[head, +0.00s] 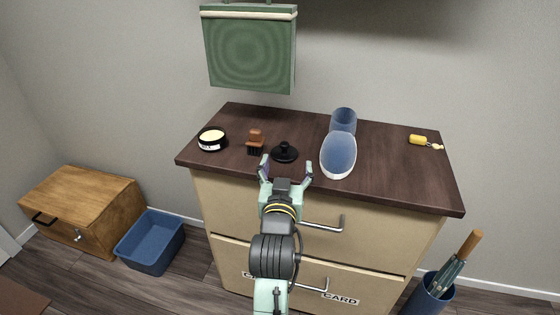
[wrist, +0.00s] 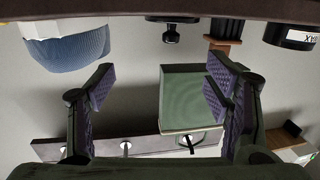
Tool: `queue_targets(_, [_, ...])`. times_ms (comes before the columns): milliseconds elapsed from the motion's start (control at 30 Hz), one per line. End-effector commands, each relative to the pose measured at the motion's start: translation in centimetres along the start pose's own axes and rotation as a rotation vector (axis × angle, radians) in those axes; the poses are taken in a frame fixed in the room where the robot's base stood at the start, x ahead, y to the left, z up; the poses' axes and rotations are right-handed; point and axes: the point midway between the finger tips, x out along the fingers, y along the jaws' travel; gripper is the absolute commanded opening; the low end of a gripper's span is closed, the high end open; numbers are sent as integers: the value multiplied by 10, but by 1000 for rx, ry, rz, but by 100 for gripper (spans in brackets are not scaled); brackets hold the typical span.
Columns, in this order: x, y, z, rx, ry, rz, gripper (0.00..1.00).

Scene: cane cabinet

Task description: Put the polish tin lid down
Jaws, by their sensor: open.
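The polish tin lid (head: 285,151), a black disc with a knob on top, lies knob up on the dark cabinet top (head: 390,180). It also shows in the upside-down wrist view (wrist: 171,32), near the top edge. The open polish tin (head: 211,139), black with cream-coloured polish, stands to its left; it also shows in the wrist view (wrist: 290,38). My gripper (head: 286,169) is open and empty at the front edge of the cabinet, just in front of the lid and apart from it. Its fingers (wrist: 160,76) are spread in the wrist view.
A small brown brush (head: 256,140) stands between tin and lid. A blue shoe with a white sole (head: 338,156) is close on the lid's right. A yellow item (head: 418,140) lies far right. A green bag (head: 250,55) hangs on the wall. Drawer handles (head: 342,222) protrude in front.

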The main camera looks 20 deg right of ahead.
Motion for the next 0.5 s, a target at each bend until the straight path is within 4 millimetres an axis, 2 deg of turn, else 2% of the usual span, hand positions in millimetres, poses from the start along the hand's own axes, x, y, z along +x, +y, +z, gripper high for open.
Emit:
queue_targets(167, [-4,-7,12,18,-4,-39,72])
queue_targets(367, [13,-8,16,19,0,-39,72])
queue_targets(500, [27,-9,10,17,-6,-39,72])
